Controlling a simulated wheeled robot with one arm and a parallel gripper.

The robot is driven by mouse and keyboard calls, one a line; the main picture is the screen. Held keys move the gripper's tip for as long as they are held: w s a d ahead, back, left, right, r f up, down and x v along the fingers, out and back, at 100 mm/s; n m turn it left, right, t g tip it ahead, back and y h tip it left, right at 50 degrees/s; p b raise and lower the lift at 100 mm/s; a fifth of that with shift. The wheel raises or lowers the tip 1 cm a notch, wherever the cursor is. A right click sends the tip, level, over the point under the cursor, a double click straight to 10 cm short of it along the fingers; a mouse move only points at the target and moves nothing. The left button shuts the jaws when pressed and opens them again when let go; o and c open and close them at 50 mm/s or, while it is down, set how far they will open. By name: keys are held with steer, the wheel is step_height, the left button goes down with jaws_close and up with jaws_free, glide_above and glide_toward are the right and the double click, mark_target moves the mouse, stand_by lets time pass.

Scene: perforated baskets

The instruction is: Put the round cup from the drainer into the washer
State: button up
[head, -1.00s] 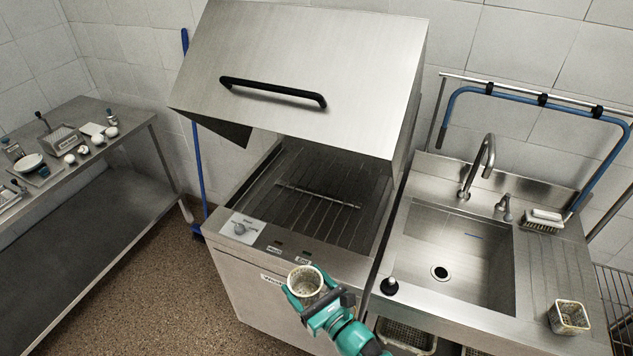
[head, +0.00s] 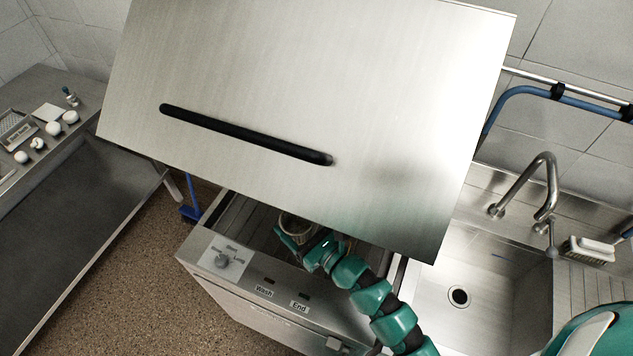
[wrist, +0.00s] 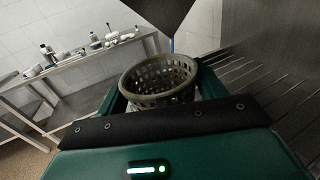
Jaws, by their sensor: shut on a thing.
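The round cup (head: 297,228) is a perforated, light-coloured basket, partly hidden under the washer's hood in the head view. It shows clearly in the wrist view (wrist: 160,82), upright between the fingers. My gripper (head: 300,238) is shut on it and holds it at the front of the washer opening. The washer's steel hood (head: 300,90) is raised, with a black handle across it. The slatted rack (wrist: 250,68) shows to the right in the wrist view. I cannot tell whether the cup touches the rack.
The hood hangs close above my gripper.

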steer(key=w+a+f+b, duration=0.1)
steer(key=w+f, duration=0.1)
steer(key=w, duration=0.2)
steer(key=w+a+f+b, duration=0.1)
steer(key=w+a+f, duration=0.1)
steer(key=w+f, duration=0.1)
steer(key=w+a+f+b, duration=0.2)
steer(key=w+f, duration=0.1)
steer(key=w, duration=0.1)
steer(key=shift+w+f, duration=0.2)
steer(key=shift+w, duration=0.2)
steer(key=shift+w+a+f+b, duration=0.2)
steer(key=shift+w+f+b, duration=0.1)
steer(key=shift+w+f, duration=0.15)
steer(key=shift+w+a+f+b, duration=0.25)
steer(key=shift+w+f, duration=0.1)
steer(key=shift+f, duration=0.15)
steer(key=shift+d+f+p, duration=0.15)
steer(key=shift+f+p, duration=0.3)
steer(key=shift+f, duration=0.9)
steer(key=shift+f, duration=0.2)
steer(key=o, duration=1)
steer(key=shift+c, duration=0.2)
steer(key=shift+r, duration=0.1)
